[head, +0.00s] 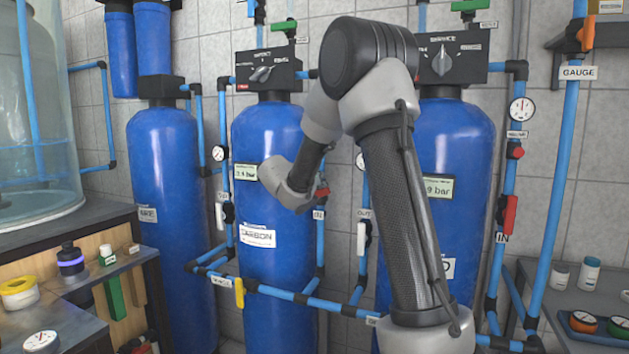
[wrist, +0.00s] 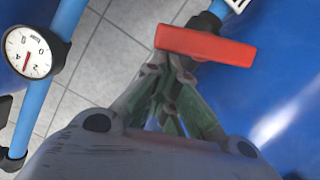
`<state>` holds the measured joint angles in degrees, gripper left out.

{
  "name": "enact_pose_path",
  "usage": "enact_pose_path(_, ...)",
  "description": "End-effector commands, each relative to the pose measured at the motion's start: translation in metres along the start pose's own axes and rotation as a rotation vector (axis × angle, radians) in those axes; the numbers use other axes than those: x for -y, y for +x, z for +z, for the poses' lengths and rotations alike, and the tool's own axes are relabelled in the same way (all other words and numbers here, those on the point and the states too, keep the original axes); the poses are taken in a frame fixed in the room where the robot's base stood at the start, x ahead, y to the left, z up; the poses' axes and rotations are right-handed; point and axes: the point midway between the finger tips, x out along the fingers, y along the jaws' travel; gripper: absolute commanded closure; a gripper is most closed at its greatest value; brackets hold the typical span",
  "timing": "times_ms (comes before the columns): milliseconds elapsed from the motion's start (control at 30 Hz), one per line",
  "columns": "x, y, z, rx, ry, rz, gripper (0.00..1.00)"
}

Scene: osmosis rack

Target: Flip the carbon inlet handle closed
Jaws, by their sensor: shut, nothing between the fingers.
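The carbon tank (head: 265,215) is the middle blue tank in the head view, with a white label (head: 258,238). A red handle (head: 322,192) shows in part beside my wrist, above an "IN" label (head: 319,213). In the wrist view a red bar handle (wrist: 205,45) lies nearly level across the top, with a dark valve fitting (wrist: 207,22) behind it. My gripper (wrist: 172,65) is shut and empty, its fingertips just below the handle's left half. I cannot tell whether they touch it. In the head view my wrist hides the fingers.
A pressure gauge (wrist: 28,52) on a blue pipe is left in the wrist view. Another tank (head: 440,150) stands behind my arm. A white-handled valve (head: 361,238) is to the right. A bench (head: 110,265) with bottles is at left, a grey shelf (head: 560,290) at right.

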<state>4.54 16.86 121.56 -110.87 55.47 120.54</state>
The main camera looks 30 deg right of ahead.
Motion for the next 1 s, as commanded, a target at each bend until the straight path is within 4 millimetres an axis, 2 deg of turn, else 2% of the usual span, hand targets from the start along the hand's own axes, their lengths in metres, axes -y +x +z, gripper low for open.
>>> enact_pose_path(167,-0.007,0.002,0.007,0.002,0.124,-0.030,1.00)
enact_pose_path(600,-0.014,0.004,0.017,0.001,0.118,-0.029,1.00)
enact_pose_path(1000,-0.015,0.005,0.018,0.000,0.117,-0.029,1.00)
